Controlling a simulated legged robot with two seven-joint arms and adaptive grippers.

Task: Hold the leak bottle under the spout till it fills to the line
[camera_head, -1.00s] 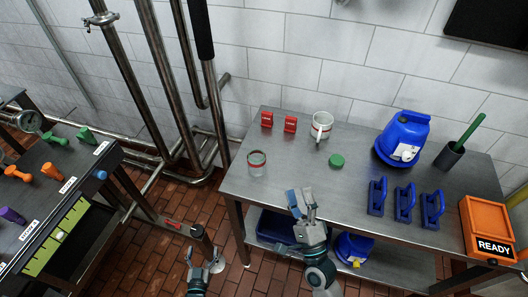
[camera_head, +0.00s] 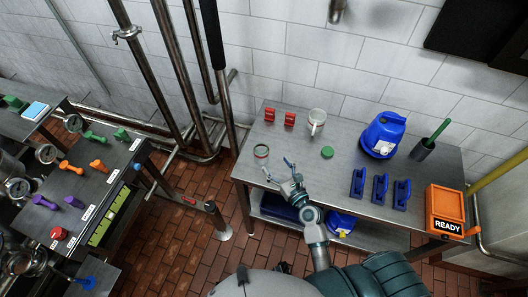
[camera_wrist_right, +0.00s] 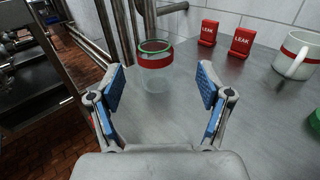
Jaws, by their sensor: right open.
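The leak bottle (camera_head: 261,152) looks like a clear jar with a red band and a green rim. It stands upright at the left end of the steel table; it also shows in the right wrist view (camera_wrist_right: 155,75). My right gripper (camera_head: 288,169) is open and empty, just to the right of the jar in the head view. In the wrist view the jar stands beyond and between its blue-padded fingers, with no clear contact. A green lid (camera_head: 327,152) lies apart on the table. I cannot tell which pipe end is the spout. My left gripper is not clearly visible.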

